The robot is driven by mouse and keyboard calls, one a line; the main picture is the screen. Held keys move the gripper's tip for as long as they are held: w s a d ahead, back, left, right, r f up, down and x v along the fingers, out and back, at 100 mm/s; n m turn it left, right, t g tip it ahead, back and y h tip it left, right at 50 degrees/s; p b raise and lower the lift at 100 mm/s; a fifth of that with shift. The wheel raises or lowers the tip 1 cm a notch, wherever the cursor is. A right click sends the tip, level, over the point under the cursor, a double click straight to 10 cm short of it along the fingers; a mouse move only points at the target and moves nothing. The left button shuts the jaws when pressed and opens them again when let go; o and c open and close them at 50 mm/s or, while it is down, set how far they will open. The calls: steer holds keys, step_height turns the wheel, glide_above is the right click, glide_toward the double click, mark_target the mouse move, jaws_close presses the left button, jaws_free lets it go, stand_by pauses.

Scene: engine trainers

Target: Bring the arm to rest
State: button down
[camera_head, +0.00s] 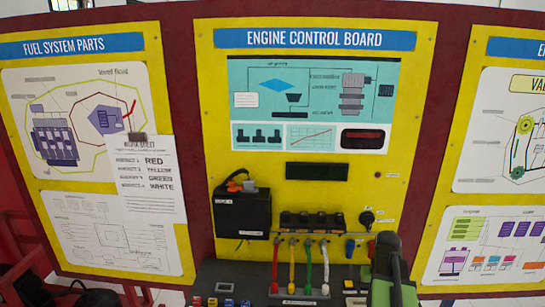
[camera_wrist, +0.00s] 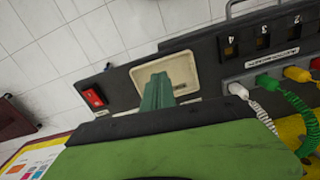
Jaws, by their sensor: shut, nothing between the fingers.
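My gripper (camera_wrist: 157,90) shows in the wrist view as narrow dark green fingers. They are shut and empty, in front of a beige recessed panel on a dark unit; I cannot tell whether they touch it. In the head view my grey and green arm (camera_head: 388,272) stands folded upright at the lower right, before the engine control board (camera_head: 415,150). The fingertips cannot be made out there.
Red (camera_head: 275,265), yellow (camera_head: 292,265), green (camera_head: 308,265) and white (camera_head: 325,262) leads run below the coil row (camera_head: 312,221). A black box (camera_head: 242,213) is left of them. The wrist view shows a red switch (camera_wrist: 93,97) and a white plug (camera_wrist: 237,90) near my fingers.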

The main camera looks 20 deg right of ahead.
steer(key=w+a+n, duration=0.1)
steer(key=w+a, duration=0.1)
steer(key=a, duration=0.5)
steer(key=w+a+f+n, duration=0.1)
steer(key=w+a, duration=0.1)
steer(key=a, duration=0.5)
steer(key=w+a+n+b, duration=0.1)
steer(key=w+a+n, duration=0.1)
steer(key=a, duration=0.5)
steer(key=shift+w+a+f, duration=0.2)
steer(key=shift+a+f, duration=0.05)
steer(key=shift+a, duration=0.1)
steer(key=s+a, duration=0.1)
steer(key=a, duration=0.9)
steer(key=shift+s+a+f+n+b, duration=0.15)
steer(key=shift+s+a+n+b, duration=0.15)
steer(key=shift+s+n, duration=0.1)
